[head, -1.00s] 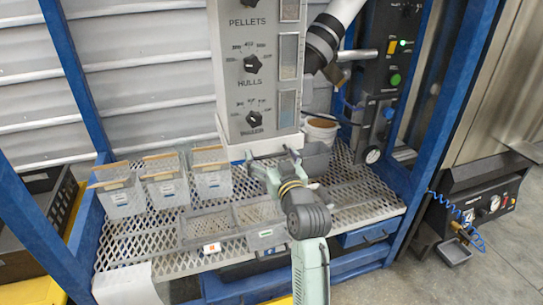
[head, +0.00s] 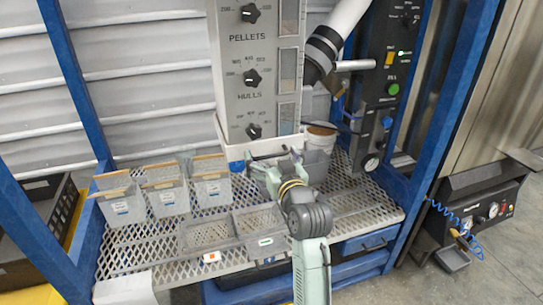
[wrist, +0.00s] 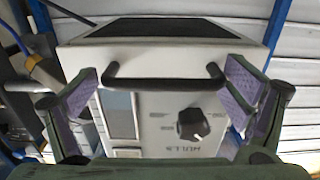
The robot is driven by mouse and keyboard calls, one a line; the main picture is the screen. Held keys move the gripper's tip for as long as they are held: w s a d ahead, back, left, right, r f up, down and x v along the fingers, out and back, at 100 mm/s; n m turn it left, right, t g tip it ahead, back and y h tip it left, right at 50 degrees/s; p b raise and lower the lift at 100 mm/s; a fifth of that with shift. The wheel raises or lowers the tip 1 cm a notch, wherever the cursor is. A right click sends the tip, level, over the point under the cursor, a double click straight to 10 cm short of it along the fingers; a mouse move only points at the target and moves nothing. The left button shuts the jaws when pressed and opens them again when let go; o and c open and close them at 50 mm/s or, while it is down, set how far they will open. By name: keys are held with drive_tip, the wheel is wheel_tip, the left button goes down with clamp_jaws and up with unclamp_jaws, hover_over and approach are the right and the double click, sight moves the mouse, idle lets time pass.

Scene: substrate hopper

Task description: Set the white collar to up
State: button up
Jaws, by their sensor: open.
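The white collar (head: 236,152) sits around the lower end of the grey hopper column in the head view, just under the lowest knob (head: 254,131). In the wrist view, which shows the column upside down, the collar (wrist: 165,58) is the pale band beside a dark opening. A black bar handle (wrist: 165,83) spans its front; it also shows in the head view (head: 268,155). My gripper (head: 277,168) is at the handle. In the wrist view my gripper (wrist: 161,88) is open, one finger beyond each handle end; contact cannot be told.
Clear bins (head: 165,198) stand left on the mesh shelf (head: 130,252), with grey trays (head: 208,236) in front. A white bucket (head: 320,140) stands behind right of the collar. A blue frame post (head: 452,85) and control panel (head: 385,85) are at the right.

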drive_tip(key=v, duration=1.2)
drive_tip(key=shift+r, duration=0.1)
